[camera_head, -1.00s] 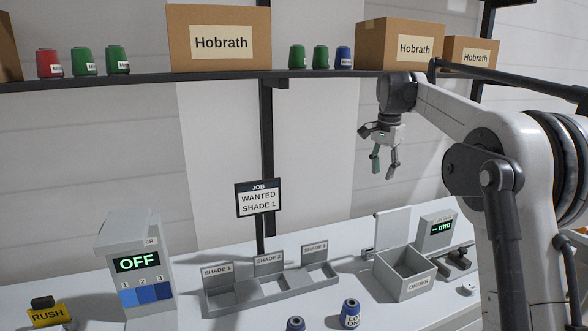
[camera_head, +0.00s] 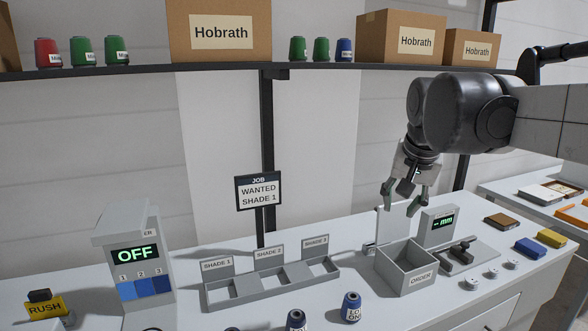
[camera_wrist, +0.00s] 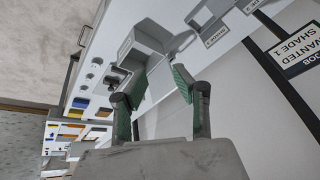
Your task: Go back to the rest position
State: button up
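My gripper (camera_head: 404,200) hangs from my arm at the right of the head view, above the back of the open grey ORDER box (camera_head: 420,278). Its fingers are spread and hold nothing. In the wrist view the two green-padded fingers of my gripper (camera_wrist: 160,95) stand apart, with the ORDER box (camera_wrist: 146,38) beyond them. My arm reaches in from the right edge.
A three-slot SHADE tray (camera_head: 272,285), a shade reader (camera_head: 135,258) showing OFF and a JOB sign (camera_head: 258,194) stand left of the box. Blue spools (camera_head: 351,307) stand in front. A shelf (camera_head: 150,71) with boxes and spools runs along the back.

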jog(key=s+a+f+n+t+b, duration=0.1)
jog(key=s+f+n, duration=0.1)
jog(key=s+f, duration=0.6)
jog(key=s+a+f+n+t, duration=0.1)
jog(key=s+f+n, duration=0.1)
jog(key=s+f, duration=0.6)
jog(key=s, duration=0.4)
jog(key=shift+s+f+t+b, duration=0.2)
jog(key=shift+s+t+b, duration=0.1)
jog(key=shift+s+b, duration=0.1)
jog(key=shift+c, duration=0.3)
dwell(0.6)
